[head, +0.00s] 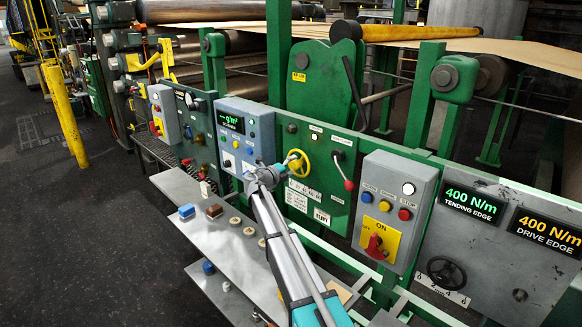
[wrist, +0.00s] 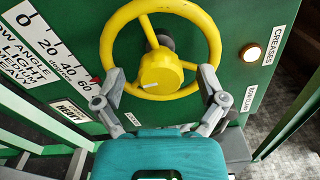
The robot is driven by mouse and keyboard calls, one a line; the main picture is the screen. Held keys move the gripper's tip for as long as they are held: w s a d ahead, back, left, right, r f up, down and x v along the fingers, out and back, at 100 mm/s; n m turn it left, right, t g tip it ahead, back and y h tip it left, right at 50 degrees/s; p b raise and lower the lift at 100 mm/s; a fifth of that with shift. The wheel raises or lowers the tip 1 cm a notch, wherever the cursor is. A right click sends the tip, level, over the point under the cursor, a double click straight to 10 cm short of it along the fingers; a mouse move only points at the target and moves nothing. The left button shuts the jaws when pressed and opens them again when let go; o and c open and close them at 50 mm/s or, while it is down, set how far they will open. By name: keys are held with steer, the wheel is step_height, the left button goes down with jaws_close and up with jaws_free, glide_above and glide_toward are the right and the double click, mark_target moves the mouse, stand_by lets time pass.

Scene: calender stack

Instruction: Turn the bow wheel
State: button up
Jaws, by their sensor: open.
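The bow wheel is a yellow hand wheel (head: 306,164) on a green panel (head: 335,212). In the wrist view the yellow wheel (wrist: 160,72) fills the upper middle, with a thick hub bearing a pale mark at its lower left. My gripper (wrist: 161,77) is open, its two grey fingers spread left and right of the hub over the lower rim. I cannot tell whether the fingers touch the rim. In the head view my gripper (head: 281,171) is at the wheel's lower left and partly hides it. A degree scale (wrist: 55,50) with a red pointer is left of the wheel.
A lit lamp (wrist: 250,53) labelled CREASES is right of the wheel. A red-knobbed lever (head: 348,184) stands close right in the head view. A grey button box (head: 395,205) is farther right. A grey shelf (head: 195,230) with small blocks lies at lower left.

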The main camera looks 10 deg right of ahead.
steer(key=v, duration=1.1)
steer(key=shift+s+a, duration=0.15)
steer(key=shift+a, duration=0.05)
